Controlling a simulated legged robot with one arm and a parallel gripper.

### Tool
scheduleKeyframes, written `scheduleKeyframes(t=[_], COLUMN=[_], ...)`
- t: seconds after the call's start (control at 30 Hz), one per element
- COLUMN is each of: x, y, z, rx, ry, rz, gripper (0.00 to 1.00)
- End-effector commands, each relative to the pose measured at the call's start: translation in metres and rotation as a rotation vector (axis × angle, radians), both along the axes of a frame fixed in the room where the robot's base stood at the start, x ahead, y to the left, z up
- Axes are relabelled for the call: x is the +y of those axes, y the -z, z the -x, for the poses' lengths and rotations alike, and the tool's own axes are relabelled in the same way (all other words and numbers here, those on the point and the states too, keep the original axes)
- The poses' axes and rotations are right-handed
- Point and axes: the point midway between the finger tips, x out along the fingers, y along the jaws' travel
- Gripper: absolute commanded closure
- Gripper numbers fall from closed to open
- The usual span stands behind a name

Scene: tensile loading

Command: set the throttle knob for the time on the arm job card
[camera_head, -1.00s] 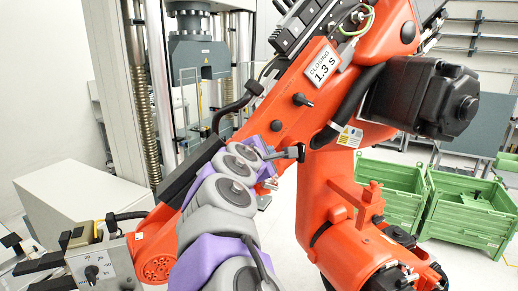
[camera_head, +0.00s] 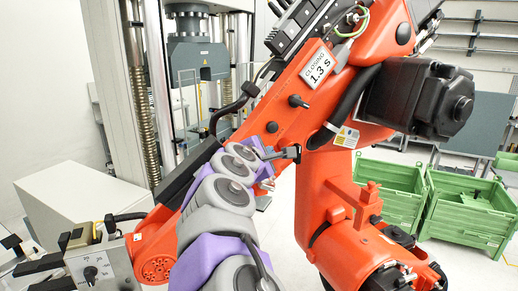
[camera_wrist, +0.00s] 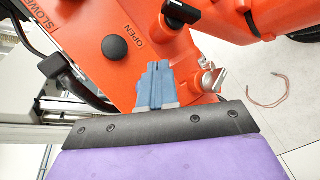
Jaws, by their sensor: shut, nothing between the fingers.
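The arm job card (camera_head: 318,67), white on the big orange arm, reads "CLOSING 1.3 s" in the head view. A round black knob (camera_wrist: 115,47) sits on the orange surface in the wrist view, with "OPEN" printed to its right and "SLOWER" at upper left. I see no pointer mark on it. My gripper (camera_wrist: 155,72) has blue fingers that are together and empty. They are below and to the right of this knob, apart from it in the picture. In the head view, a small dial with a black pointer knob (camera_head: 90,272) and a numbered scale sits at lower left.
The orange arm (camera_head: 330,190) fills the middle of the head view, with a black motor (camera_head: 430,100) on its right. Green crates (camera_head: 470,210) stand on the floor at right. A tall testing frame (camera_head: 195,60) stands behind. A black lever (camera_head: 298,101) projects below the card.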

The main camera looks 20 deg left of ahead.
Motion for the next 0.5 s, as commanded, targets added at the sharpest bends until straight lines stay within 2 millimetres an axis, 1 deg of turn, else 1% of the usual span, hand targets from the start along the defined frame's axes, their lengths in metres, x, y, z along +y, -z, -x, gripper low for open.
scheduleKeyframes(t=[0.17,0.5], x=[0.0072,0.0058], y=[-0.0013,-0.0011], z=[-0.0029,-0.0026], rx=[0.000,0.000], ry=[-0.002,-0.001], rz=[0.005,0.005], gripper=[1.00,1.00])
